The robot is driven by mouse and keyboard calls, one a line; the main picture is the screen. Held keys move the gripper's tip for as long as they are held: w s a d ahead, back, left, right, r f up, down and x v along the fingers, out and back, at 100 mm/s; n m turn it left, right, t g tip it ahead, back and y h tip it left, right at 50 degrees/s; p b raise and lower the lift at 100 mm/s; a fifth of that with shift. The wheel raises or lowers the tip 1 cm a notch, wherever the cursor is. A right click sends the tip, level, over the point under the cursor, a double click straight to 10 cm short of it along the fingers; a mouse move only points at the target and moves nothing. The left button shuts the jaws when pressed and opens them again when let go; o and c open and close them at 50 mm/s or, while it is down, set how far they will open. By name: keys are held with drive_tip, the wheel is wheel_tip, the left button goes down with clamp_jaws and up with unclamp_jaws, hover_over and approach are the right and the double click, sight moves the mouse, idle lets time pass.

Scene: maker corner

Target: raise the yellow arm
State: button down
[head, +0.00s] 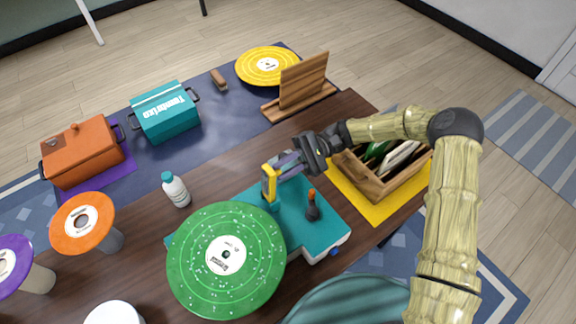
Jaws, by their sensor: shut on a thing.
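The yellow arm (269,187) stands on the teal record player (328,228), at its back edge, beside a large green record (195,262). It looks upright, with a short bent top. My gripper (280,166) reaches in from the right, and its fingers are shut on the upper part of the yellow arm. The fingers partly hide the arm's top, so I cannot tell exactly how high it is raised. A dark lever with an orange tip (312,209) stands on the player to the right of the yellow arm.
A wooden crate (372,187) of records sits on a yellow mat to the right, under my forearm. A white bottle (177,192) stands left of the player. A wooden stand (303,82), a teal box (165,113) and an orange box (83,157) are farther back.

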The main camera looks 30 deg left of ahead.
drive_tip(key=shift+r, duration=0.1)
drive_tip(key=c, duration=1.3)
unclamp_jaws()
drive_tip(key=shift+c, duration=0.2)
wheel_tip(320, 180, up, 10)
drive_tip(key=b, duration=0.1)
